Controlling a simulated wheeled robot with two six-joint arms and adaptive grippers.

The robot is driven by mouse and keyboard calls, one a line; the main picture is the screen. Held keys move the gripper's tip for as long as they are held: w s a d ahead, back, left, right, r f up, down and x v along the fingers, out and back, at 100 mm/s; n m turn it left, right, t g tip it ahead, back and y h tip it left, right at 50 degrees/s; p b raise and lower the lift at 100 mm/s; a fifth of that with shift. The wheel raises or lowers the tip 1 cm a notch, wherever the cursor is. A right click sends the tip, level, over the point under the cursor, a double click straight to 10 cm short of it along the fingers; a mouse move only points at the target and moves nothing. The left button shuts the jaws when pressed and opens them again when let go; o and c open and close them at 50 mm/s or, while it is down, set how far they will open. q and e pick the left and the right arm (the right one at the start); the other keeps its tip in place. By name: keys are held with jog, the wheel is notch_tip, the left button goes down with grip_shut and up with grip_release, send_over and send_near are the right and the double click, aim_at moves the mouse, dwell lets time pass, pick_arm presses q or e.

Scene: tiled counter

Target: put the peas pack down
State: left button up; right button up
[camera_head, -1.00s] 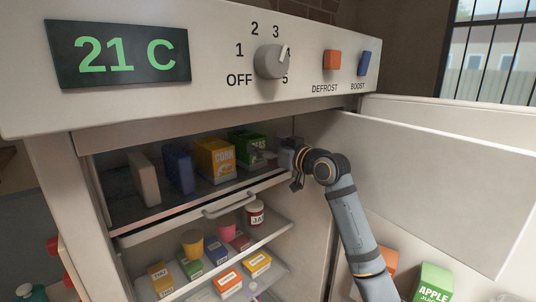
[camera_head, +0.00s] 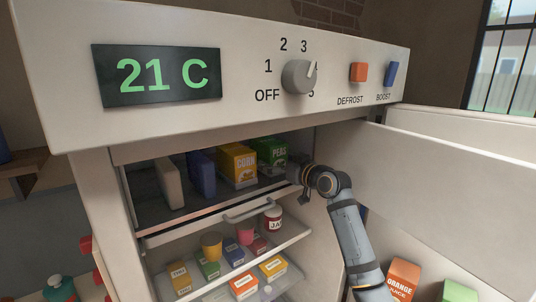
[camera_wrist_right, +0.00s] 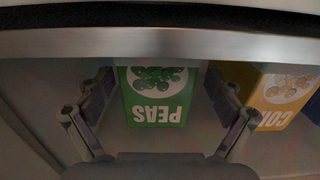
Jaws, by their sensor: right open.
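The green peas pack (camera_head: 270,153) stands upright on the floor of the upper freezer compartment, at its right end beside the yellow corn pack (camera_head: 238,165). In the right wrist view the peas pack (camera_wrist_right: 157,112) shows its label upside down, between the two fingers of my right gripper (camera_wrist_right: 160,82). The fingers are spread, with a gap on each side of the pack. In the head view my right gripper (camera_head: 293,173) is at the compartment's right front, just in front of the peas pack. My left gripper is not in view.
A blue pack (camera_head: 202,172) and a pale pack (camera_head: 169,183) stand left of the corn pack. A white door (camera_head: 440,180) stands open on the right. Below, shelves hold small boxes and a jam jar (camera_head: 273,218). The control panel (camera_head: 240,75) overhangs above.

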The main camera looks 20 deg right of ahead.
jog(key=p+x, duration=0.2)
jog(key=x, duration=0.2)
jog(key=shift+w+f, duration=0.1)
jog(key=shift+w, duration=0.3)
jog(key=shift+w+f, duration=0.1)
jog(key=shift+w, duration=0.05)
jog(key=shift+c, duration=0.3)
jog(key=shift+c, duration=1.1)
jog(key=c, duration=1.5)
